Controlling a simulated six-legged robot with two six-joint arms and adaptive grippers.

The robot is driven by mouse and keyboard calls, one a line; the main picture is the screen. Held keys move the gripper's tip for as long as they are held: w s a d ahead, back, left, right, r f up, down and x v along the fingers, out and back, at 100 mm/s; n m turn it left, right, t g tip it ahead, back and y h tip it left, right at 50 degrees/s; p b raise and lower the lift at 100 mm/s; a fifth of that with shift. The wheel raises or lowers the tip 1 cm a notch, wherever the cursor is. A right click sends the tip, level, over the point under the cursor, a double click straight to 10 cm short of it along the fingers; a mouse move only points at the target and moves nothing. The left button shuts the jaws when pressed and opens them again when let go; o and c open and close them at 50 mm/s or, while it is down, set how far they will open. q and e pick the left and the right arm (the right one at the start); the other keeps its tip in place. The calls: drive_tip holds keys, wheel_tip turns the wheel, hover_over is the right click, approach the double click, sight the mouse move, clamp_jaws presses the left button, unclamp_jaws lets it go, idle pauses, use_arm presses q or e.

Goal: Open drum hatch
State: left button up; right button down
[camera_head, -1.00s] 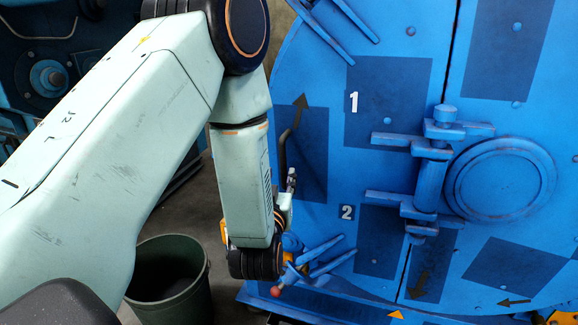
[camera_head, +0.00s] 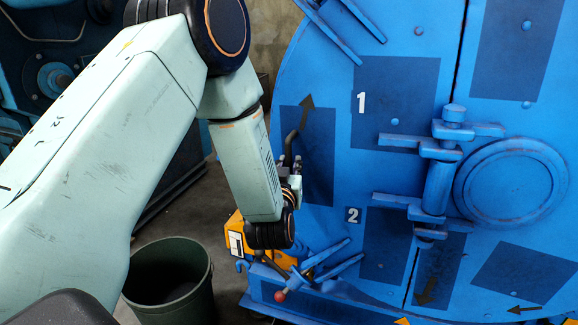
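The large blue round drum hatch (camera_head: 345,170) fills the right half of the view and looks shut. It carries painted dark patches, the numbers 1 and 2, and arrows. A blue hinge-like fitting (camera_head: 437,185) with a vertical pin and flat arms stands on its face. My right gripper is not in view.
A dark green bin (camera_head: 168,280) stands on the floor below my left arm. A lever with a red knob (camera_head: 280,296) sticks out at the drum's lower left, near a yellow box (camera_head: 238,240). Blue machinery (camera_head: 50,75) stands at the back left.

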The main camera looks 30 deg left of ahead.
use_arm(q)
clamp_jaws()
drive_tip(key=shift+s+f, duration=0.1)
drive_tip(key=shift+s, duration=0.1)
idle(0.5)
